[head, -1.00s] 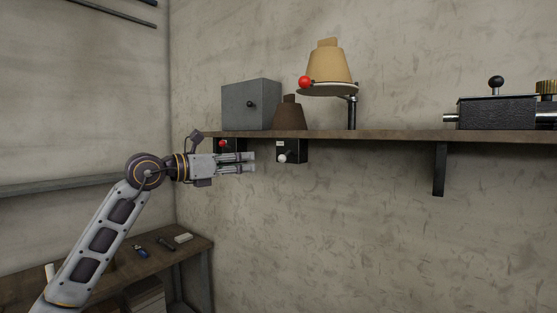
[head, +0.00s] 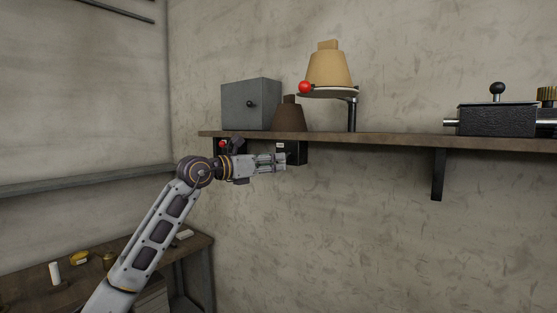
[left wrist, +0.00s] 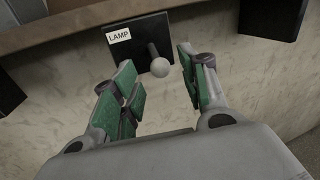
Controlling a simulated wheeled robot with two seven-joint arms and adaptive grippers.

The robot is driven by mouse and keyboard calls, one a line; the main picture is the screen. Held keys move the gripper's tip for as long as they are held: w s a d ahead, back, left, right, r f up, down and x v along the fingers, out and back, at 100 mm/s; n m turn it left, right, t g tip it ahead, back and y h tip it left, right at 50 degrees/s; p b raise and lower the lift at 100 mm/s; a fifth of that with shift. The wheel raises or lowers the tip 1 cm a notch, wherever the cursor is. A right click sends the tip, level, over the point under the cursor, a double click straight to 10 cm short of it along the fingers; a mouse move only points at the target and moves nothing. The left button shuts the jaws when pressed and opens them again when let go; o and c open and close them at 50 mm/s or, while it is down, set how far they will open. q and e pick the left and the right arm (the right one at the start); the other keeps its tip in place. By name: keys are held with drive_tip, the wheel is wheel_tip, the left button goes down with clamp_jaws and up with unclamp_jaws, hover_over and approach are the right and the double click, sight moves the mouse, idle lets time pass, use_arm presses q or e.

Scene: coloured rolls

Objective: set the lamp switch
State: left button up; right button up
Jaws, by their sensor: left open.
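The lamp switch is a black box (left wrist: 135,45) under the shelf, with a white LAMP label (left wrist: 118,34). In the head view the box (head: 298,153) shows behind my left gripper (head: 284,160), which hides the ball. My left gripper is open, and in the left wrist view its green-padded fingers (left wrist: 157,72) stand either side of the ball. I see no clear contact. My right gripper is not in view.
A second switch with a red ball (head: 223,144) is left of it, partly behind my wrist. A bracket (head: 438,175) hangs farther right.

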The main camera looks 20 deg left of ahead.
use_arm(q)
drive_tip(key=shift+p+x, duration=0.3)
drive_tip(key=shift+x, duration=1)
drive_tip(key=c, duration=0.4)
clamp_jaws()
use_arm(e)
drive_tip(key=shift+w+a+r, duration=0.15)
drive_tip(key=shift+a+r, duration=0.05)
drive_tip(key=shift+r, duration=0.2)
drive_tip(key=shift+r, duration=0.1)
